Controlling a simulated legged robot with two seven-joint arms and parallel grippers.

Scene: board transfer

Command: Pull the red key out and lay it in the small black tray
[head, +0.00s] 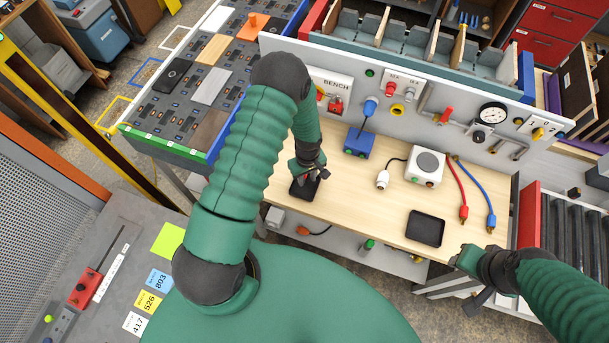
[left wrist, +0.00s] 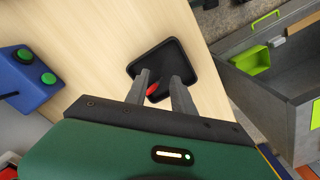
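The small black tray (head: 297,194) lies on the wooden bench top under my left gripper (head: 309,176). It also shows in the left wrist view (left wrist: 172,50). The red key (left wrist: 153,89) shows between the fingers of my left gripper (left wrist: 162,78), over or in the tray; whether it touches the tray floor is hard to tell. The fingers stand apart, with a gap beside the key. My right gripper (head: 466,262) is near the bench's front right edge, away from the tray; its fingers are too unclear to tell their state.
A wider black tray (head: 425,228) lies to the right. A blue box (head: 358,143), a white plug (head: 382,180), a white device (head: 425,166) and red (head: 461,188) and blue (head: 488,198) cables stand or lie behind. The upright panel (head: 330,60) bounds the bench at the back.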

